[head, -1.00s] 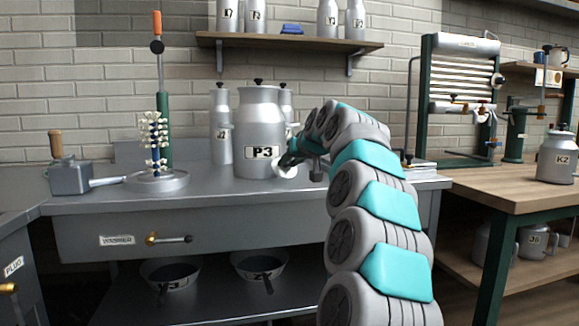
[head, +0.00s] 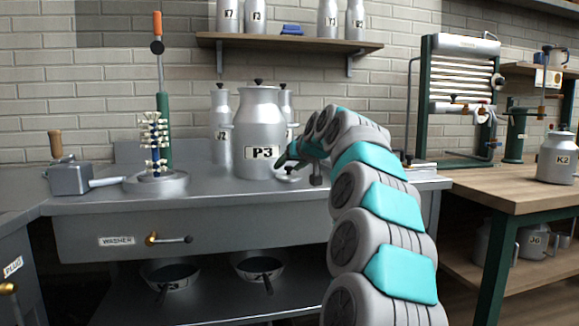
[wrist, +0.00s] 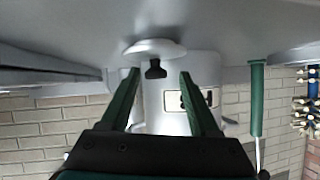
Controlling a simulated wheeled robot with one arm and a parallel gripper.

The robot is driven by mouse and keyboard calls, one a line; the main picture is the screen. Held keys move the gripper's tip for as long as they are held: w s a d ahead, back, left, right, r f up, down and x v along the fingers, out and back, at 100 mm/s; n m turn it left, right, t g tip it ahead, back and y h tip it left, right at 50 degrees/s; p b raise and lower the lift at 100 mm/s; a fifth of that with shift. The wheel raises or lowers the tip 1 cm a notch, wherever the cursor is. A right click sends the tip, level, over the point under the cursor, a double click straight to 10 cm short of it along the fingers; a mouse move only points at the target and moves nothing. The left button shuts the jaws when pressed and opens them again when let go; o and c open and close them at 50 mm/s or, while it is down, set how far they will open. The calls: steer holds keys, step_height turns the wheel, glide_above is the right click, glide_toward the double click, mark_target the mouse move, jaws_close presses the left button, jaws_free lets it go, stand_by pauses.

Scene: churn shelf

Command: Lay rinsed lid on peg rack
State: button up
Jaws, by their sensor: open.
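A metal lid (head: 288,178) with a dark knob lies about flat on the grey bench, in front of the churn marked P3 (head: 258,125). In the wrist view, which is upside down, the lid (wrist: 150,47) shows with its knob (wrist: 156,69) between or just beyond my fingertips. My gripper (wrist: 159,77) is open, with a gap on both sides of the knob. In the head view my gripper (head: 284,160) is partly hidden by my wrist. I cannot make out a clear peg rack. A post with pale pegs or bristles (head: 153,135) stands at the left.
Two smaller churns stand behind P3. A grey box with a handle (head: 72,178) sits at the bench's left. The bench front between the post and the lid is clear. A wall shelf (head: 290,40) holds several churns. A green-framed stand (head: 465,80) is at the right.

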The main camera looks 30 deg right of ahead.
steer(key=shift+r, duration=0.15)
steer(key=d+v, duration=0.1)
steer(key=v, duration=1.1)
steer(key=s+a+f+n+g+y+p, duration=0.1)
steer(key=s+a+f+n+g+p, duration=0.15)
steer(key=s+a+f, duration=0.6)
steer(key=s+a+f+n+g+y+p, duration=0.1)
steer(key=s+a+f+g+y, duration=0.2)
steer(key=a+f, duration=0.9)
steer(key=s+a+f+g+h, duration=0.1)
steer(key=s+a+f+g, duration=0.1)
steer(key=s+f, duration=0.3)
steer(key=s+a+f+g+h+p, duration=0.1)
steer(key=s+a+f+g, duration=0.2)
steer(key=s, duration=1.1)
steer(key=s+a+f+g+h+p, duration=0.1)
steer(key=s+a+f+g, duration=0.1)
steer(key=s+f, duration=0.6)
steer(key=shift+s+a+f+m+g, duration=0.15)
steer(key=shift+s+f+m+g, duration=0.2)
steer(key=shift+s+g, duration=0.6)
